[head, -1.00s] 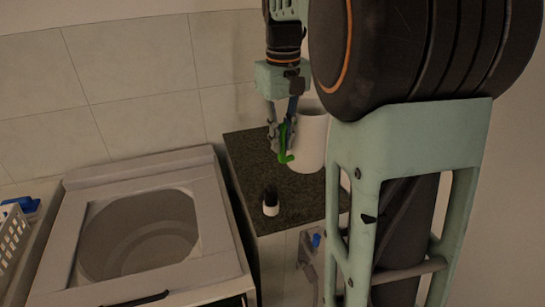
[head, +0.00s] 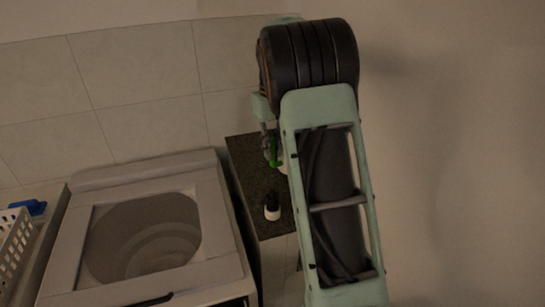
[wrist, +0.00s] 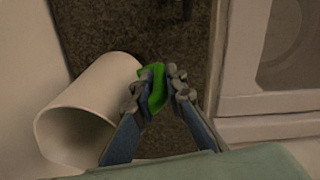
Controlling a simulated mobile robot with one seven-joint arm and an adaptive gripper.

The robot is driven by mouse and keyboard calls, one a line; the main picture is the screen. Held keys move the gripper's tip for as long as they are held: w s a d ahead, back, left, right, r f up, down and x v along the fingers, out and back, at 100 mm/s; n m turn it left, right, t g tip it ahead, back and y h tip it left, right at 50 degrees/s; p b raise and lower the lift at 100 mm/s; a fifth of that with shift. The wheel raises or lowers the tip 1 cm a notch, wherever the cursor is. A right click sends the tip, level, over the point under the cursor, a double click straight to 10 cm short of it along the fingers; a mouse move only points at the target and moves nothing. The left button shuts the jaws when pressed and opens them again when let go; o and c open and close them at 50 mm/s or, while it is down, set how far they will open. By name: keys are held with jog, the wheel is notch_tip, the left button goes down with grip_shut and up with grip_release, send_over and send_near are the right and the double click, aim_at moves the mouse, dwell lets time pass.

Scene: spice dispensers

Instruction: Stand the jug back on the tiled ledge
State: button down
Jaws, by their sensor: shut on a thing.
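The jug is a white cylinder with a green handle. In the wrist view the white jug (wrist: 95,105) is left of the jaws, its open end toward the camera. My gripper (wrist: 158,88) is shut on the green handle (wrist: 154,98). In the head view the gripper (head: 270,148) and green handle (head: 275,157) show beside my arm, which hides most of the jug (head: 284,168). The ledge (head: 248,170) has a dark speckled top, and the jug is over it. I cannot tell whether its base touches the top.
A small black-and-white bottle (head: 272,208) stands near the front of the ledge. A top-loading washer (head: 90,250) with an open round tub is just left of the ledge. A white basket (head: 14,240) is at the far left. A tiled wall (head: 140,95) is behind.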

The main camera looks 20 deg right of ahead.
aim_at(273, 157)
jog(key=shift+w+f, duration=0.1)
jog(key=shift+f, duration=1.4)
jog(key=shift+f, duration=0.2)
jog(key=c, duration=1.9)
grip_release()
jog(key=shift+c, duration=0.2)
notch_tip(273, 157, up, 12)
jog(key=shift+r, duration=0.15)
jog(key=shift+a, duration=0.15)
